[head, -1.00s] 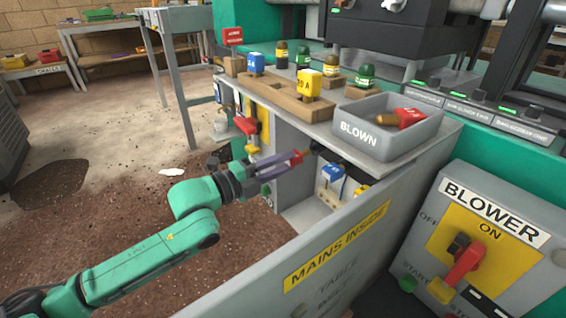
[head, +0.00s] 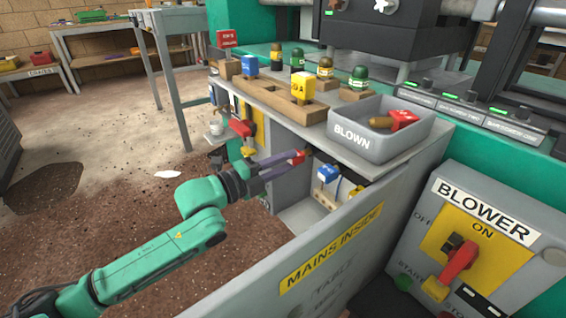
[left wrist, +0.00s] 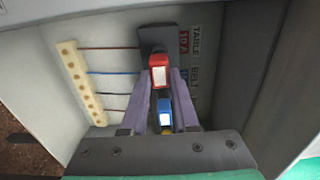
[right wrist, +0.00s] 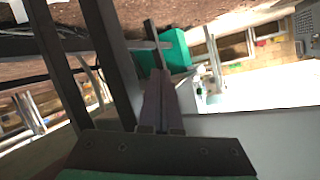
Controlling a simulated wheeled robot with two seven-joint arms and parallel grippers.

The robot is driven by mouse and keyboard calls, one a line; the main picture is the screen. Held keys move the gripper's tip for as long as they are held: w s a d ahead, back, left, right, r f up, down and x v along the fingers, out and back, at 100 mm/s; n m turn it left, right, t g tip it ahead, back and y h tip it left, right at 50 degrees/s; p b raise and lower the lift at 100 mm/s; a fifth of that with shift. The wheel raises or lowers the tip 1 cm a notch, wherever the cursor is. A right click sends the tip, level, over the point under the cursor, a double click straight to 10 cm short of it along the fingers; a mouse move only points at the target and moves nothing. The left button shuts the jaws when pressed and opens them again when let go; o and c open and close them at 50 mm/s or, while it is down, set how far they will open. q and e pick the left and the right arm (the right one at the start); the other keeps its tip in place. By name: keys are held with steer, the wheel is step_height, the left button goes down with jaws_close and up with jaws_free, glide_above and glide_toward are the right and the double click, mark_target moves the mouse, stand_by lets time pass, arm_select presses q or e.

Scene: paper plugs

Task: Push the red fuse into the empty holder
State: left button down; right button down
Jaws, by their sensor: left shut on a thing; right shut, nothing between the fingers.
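My left gripper (head: 297,158) reaches into the open cabinet and is shut on the red fuse (head: 300,156). In the left wrist view the red fuse (left wrist: 158,76) sits between the fingertips, in front of a dark block (left wrist: 157,42) that looks like a holder. Whether the fuse touches it I cannot tell. A blue fuse (left wrist: 165,112) shows between the fingers, nearer the palm in the picture; it also shows in the head view (head: 326,172). My right gripper (right wrist: 158,98) is shut and empty, seen only in the right wrist view, away from the fuses.
The grey BLOWN bin (head: 372,150) on the cabinet top holds a red-ended fuse (head: 400,119). A wooden rack (head: 285,100) holds a yellow fuse. The open MAINS INSIDE door (head: 320,255) stands in front of the cabinet. A BLOWER switch box (head: 480,240) is at right.

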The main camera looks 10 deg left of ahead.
mark_target(290, 161)
arm_select(q)
steer(key=shift+x, duration=0.85)
steer(key=c, duration=0.6)
jaws_free()
steer(key=shift+v, duration=2.05)
steer(key=shift+s+a, duration=0.5)
steer(key=shift+s, duration=0.05)
